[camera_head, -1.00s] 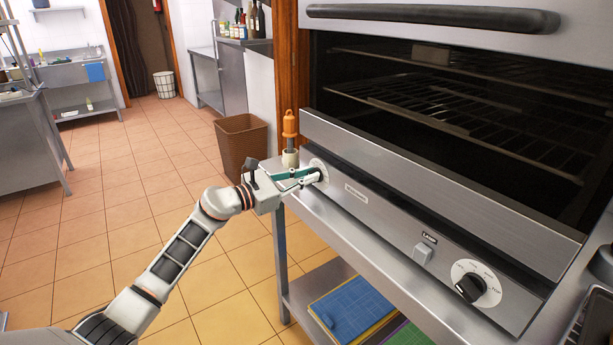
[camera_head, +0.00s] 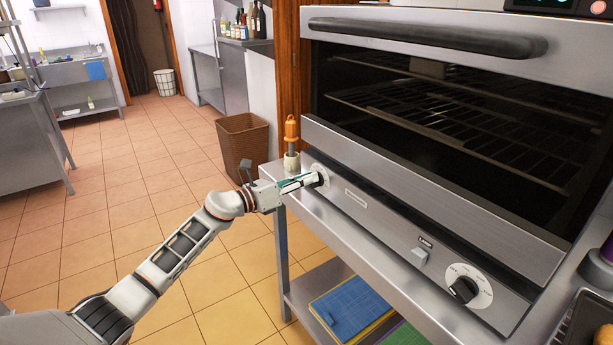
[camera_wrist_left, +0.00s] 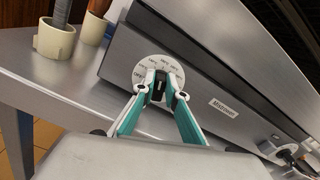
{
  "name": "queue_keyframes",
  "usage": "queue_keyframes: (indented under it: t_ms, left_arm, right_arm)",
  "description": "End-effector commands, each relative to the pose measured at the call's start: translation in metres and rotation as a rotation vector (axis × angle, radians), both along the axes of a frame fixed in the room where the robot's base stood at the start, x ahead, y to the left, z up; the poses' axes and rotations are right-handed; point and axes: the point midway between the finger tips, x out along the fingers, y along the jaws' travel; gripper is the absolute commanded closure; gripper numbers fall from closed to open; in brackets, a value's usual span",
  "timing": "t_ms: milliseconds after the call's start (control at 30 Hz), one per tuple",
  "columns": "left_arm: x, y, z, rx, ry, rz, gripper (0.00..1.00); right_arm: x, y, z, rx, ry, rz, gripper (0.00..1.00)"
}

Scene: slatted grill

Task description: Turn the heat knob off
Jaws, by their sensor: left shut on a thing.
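A dark knob (camera_wrist_left: 158,91) sits on a round white dial (camera_wrist_left: 142,72) at the left end of the oven's steel control panel (camera_head: 375,218). My left gripper (camera_wrist_left: 162,84) is shut on this knob, with one teal finger on each side of it. In the head view the left gripper (camera_head: 312,182) reaches the dial and hides most of the knob. A second black knob (camera_head: 463,290) with a white dial is at the right end of the panel. The dial markings are too small to read. My right gripper is not in view.
A grey switch (camera_head: 417,256) is between the knobs. An orange-handled tool stands in a cream holder (camera_head: 291,163) close left of the gripper. The steel counter edge (camera_head: 340,235) runs below the panel. The oven door handle (camera_head: 430,37) is above. Open floor lies to the left.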

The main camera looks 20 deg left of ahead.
Motion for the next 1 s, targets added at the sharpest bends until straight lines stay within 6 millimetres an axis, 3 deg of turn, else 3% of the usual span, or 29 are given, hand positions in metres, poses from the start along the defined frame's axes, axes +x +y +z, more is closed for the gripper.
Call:
queue_keyframes:
  t_ms: [500, 1000]
  left_arm:
    - [0.004, 0.005, -0.001, -0.386, 0.302, 0.001, 1.00]
    - [0.005, 0.007, -0.008, -0.761, 0.595, 0.002, 1.00]
  right_arm:
    - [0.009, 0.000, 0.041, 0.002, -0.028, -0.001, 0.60]
    - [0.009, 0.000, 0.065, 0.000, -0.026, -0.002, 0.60]
